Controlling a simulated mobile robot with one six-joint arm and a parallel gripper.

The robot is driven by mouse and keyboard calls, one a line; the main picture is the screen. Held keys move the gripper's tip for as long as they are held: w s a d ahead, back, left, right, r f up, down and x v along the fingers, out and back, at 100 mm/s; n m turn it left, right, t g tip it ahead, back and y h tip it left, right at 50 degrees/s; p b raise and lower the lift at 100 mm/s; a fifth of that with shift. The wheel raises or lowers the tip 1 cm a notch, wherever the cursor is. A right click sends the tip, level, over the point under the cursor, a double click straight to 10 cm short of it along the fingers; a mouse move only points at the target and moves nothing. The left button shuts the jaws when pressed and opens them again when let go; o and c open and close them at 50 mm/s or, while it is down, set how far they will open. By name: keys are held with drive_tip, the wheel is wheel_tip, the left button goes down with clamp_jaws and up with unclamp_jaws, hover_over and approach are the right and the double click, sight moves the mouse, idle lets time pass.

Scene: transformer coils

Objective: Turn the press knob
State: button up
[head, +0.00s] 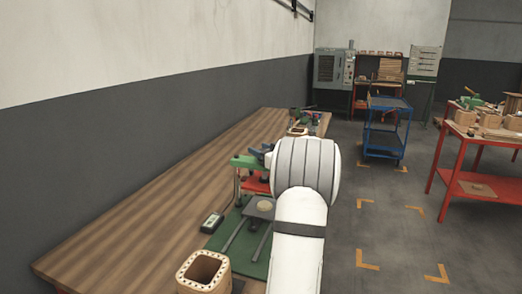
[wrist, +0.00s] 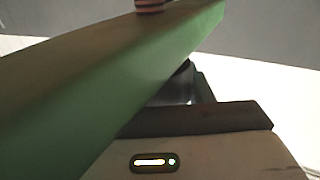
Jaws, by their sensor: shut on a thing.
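The press (head: 247,162) has a green top beam and a red part below it, on the wooden bench left of my white arm. The green beam (wrist: 110,85) also crosses the wrist view, close to the camera. My gripper (wrist: 183,88) is at the press head, and its dark finger part runs in behind the beam. It is shut on what seems to be the press knob. The beam hides the fingertips and the knob, and in the head view my arm covers much of that area. A small striped round part (wrist: 149,5) shows on the beam's upper edge.
A green mat (head: 228,240), a small meter box (head: 212,222) and an open wooden coil former (head: 204,270) are on the near bench. A blue cart (head: 386,128) and a red table (head: 480,188) stand at the right. The floor between them and my arm is clear.

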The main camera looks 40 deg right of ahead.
drive_tip(key=o, duration=1)
drive_tip(key=shift+s+a, duration=0.1)
drive_tip(key=shift+s, duration=3.8)
